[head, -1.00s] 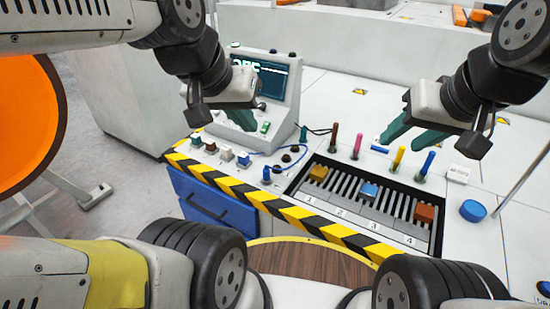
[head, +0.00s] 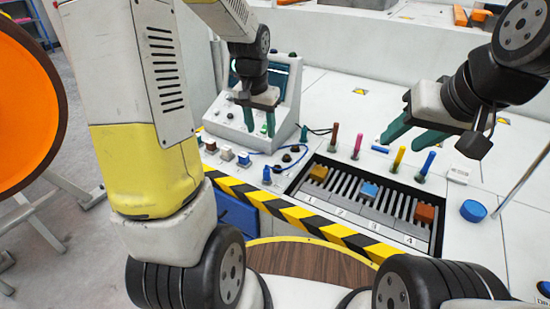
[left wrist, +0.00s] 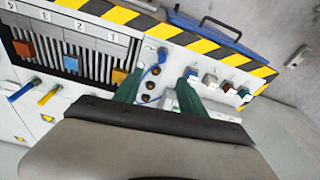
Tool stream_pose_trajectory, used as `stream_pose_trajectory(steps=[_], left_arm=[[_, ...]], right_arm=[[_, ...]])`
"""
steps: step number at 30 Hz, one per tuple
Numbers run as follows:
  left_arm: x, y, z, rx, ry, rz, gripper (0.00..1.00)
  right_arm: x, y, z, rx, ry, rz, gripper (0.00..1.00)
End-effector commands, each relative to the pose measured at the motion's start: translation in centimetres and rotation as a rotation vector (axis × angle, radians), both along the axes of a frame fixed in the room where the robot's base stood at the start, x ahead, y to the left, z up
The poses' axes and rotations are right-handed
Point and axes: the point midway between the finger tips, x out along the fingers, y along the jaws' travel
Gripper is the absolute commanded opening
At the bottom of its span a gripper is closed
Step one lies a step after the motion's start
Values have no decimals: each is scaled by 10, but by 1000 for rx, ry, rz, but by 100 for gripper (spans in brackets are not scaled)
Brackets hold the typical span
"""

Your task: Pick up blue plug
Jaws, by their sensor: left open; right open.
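A small blue plug (head: 267,174) stands upright on the white panel, just left of the slotted tray, near a thin blue cable. In the left wrist view a blue plug (left wrist: 162,53) shows ahead of and between the fingertips, beside a row of dark round sockets. My left gripper (head: 259,122) is open, with green fingers pointing down in front of the console. It is apart from the plug, above and beyond it in the head view. My right gripper (head: 401,142) is open and empty over the right part of the panel, near the coloured pegs.
The slotted tray (head: 328,208) holds orange, blue and brown blocks. Behind it stand several coloured pegs, including a blue peg (head: 427,165). A round blue cap (head: 473,210) lies at right. Small switches (head: 226,153) line the panel's left. The console (head: 286,98) stands behind my left gripper.

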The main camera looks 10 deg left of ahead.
Motion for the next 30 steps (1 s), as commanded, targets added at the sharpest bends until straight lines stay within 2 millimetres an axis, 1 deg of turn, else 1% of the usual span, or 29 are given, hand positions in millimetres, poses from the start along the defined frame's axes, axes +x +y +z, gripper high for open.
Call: stream_pose_trajectory(steps=[1,2,3,5,6,9,12,23,30], left_arm=[[12,1,-25,8,38,-15,48],[18,1,-38,13,53,-25,48],[26,2,-54,19,73,-38,48],[35,3,-78,26,101,-56,48],[39,3,-93,30,119,-68,48],[47,3,-123,35,150,-90,48],[51,4,-140,38,166,-102,48],[53,3,-179,39,176,-108,48],[56,0,-214,38,176,-108,48]], right_arm=[[0,0,0,0,0,0,45],[0,0,0,0,0,0,45],[0,0,0,0,0,0,45],[0,0,0,0,0,0,45],[0,0,0,0,0,0,45],[0,0,0,0,0,0,45],[0,0,0,0,0,0,45],[0,0,0,0,0,0,45],[0,0,0,0,0,0,45]])
